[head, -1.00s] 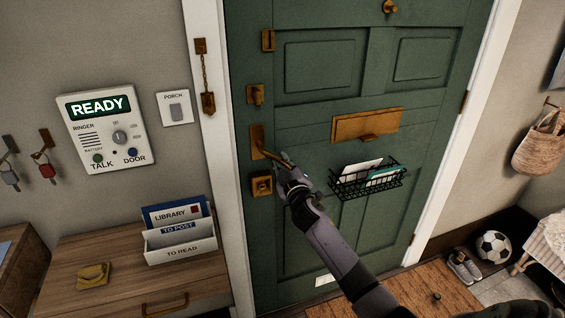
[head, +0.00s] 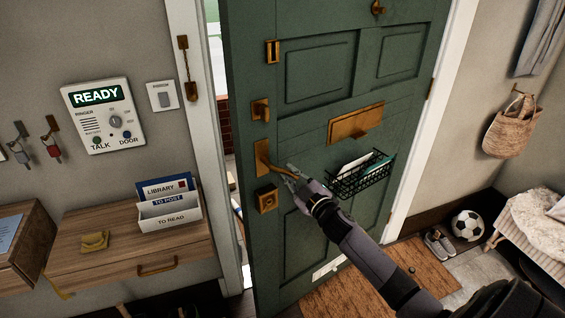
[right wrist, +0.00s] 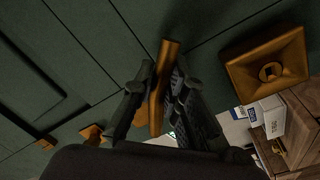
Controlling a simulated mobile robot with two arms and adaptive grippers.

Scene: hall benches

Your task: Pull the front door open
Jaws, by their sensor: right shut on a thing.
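The green front door (head: 312,115) stands partly open in the head view, with a gap along its left edge showing daylight and brick outside. Its brass lever handle (head: 262,156) is on the left side of the door, above a brass lock (head: 267,200). My right gripper (head: 287,173) is shut on the lever. In the right wrist view the brass lever (right wrist: 160,85) lies between the two dark fingers of the gripper (right wrist: 160,95). My left gripper is not in view.
A door chain (head: 186,70) hangs on the frame, off the door. A wooden cabinet (head: 100,262) with a letter holder (head: 170,212) stands at left. A doormat (head: 385,278) lies under the door's swing. Shoes (head: 440,246) and a football (head: 467,226) sit at right.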

